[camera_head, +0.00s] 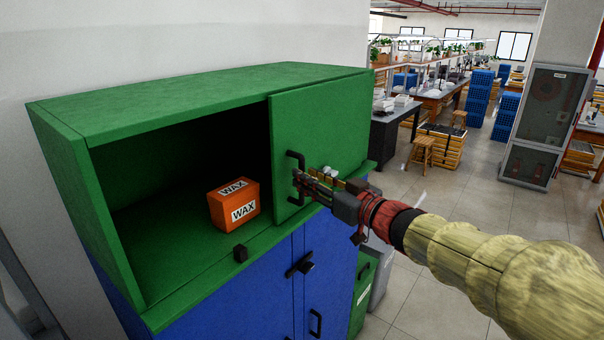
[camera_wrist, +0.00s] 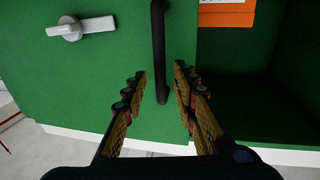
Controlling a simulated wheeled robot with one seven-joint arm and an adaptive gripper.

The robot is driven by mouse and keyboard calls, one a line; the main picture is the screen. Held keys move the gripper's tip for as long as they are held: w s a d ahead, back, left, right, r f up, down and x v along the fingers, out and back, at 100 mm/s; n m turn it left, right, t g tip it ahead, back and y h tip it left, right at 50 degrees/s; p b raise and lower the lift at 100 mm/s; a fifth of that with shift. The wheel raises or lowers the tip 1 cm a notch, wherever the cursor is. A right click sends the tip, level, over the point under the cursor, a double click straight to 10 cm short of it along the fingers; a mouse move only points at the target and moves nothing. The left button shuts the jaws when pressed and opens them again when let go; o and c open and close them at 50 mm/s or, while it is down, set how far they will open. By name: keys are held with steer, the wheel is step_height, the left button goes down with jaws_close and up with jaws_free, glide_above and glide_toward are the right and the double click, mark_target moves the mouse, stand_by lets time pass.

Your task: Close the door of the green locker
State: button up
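The green locker (camera_head: 190,88) stands on a blue cabinet. Its green door (camera_head: 318,122) covers the right part of the front; the left part is open. The door has a black upright handle (camera_head: 291,156) near its left edge and a silver knob (camera_wrist: 78,28) seen in the wrist view. My gripper (camera_head: 298,181) is at the handle, in front of the door. In the wrist view its two fingers (camera_wrist: 160,72) are apart, with the handle (camera_wrist: 158,45) showing between them and a gap on each side. I cannot tell how deep the handle sits between them.
An orange WAX box (camera_head: 235,204) sits inside the open left part. The blue cabinet (camera_head: 250,295) below has dark handles, and a small black block (camera_head: 240,253) is on the locker's front lower edge. Bins stand at the cabinet's right; open floor (camera_head: 440,265) lies beyond.

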steer(key=shift+x, duration=1.5)
steer(key=shift+r, duration=0.1)
steer(key=shift+c, duration=0.7)
jaws_close()
